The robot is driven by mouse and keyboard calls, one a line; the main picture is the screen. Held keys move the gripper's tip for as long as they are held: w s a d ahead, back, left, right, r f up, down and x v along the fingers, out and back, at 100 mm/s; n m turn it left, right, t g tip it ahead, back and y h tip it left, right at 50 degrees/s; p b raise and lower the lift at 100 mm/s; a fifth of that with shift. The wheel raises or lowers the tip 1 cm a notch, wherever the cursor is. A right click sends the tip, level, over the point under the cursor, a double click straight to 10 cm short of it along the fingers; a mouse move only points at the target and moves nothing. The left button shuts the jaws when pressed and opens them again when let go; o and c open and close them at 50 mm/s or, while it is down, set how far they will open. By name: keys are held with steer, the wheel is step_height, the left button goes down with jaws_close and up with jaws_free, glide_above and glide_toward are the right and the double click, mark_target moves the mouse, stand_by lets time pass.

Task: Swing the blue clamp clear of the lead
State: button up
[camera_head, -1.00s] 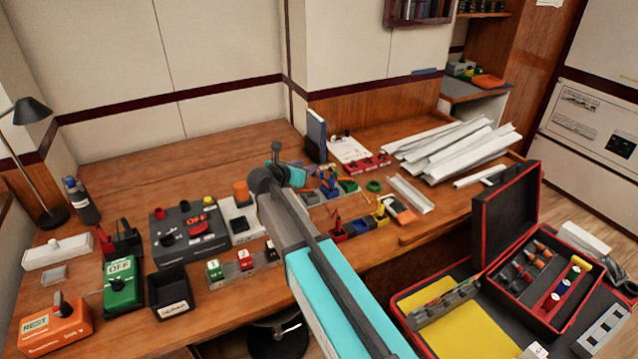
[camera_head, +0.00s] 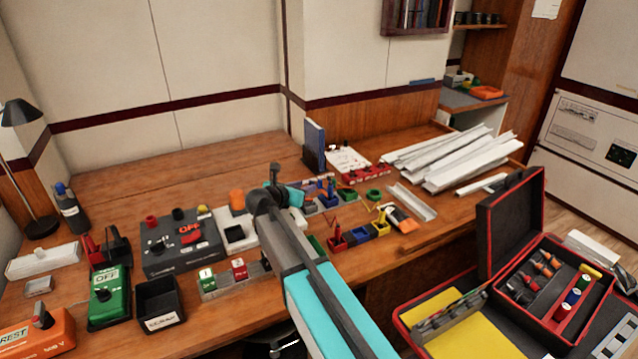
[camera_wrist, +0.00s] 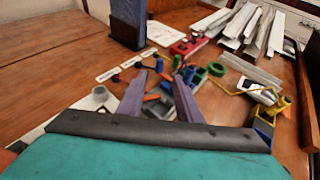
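Several small blue pieces lie in a cluster of small coloured parts on the bench, in front of my gripper. One blue piece (camera_wrist: 166,87), perhaps the blue clamp, shows between my fingers in the wrist view, but I cannot tell for sure. Orange pieces or leads lie right beside it; which lead it sits on cannot be made out. My gripper (camera_wrist: 160,72) is open, with its two purple fingers apart and nothing clearly held. In the head view, my wrist hides part of the cluster.
Colored bins (camera_head: 358,235) stand to the right of the cluster. White trunking strips (camera_head: 450,158) are piled at the back right. A blue upright binder (camera_head: 315,146) stands behind. A black switch box (camera_head: 180,246) and green OFF box (camera_head: 109,297) stand left. The back left bench is clear.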

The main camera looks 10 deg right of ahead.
mark_target(319, 182)
steer(key=shift+p+x, duration=0.65)
steer(key=shift+x, duration=6.15)
steer(key=shift+s, duration=0.1)
jaws_close()
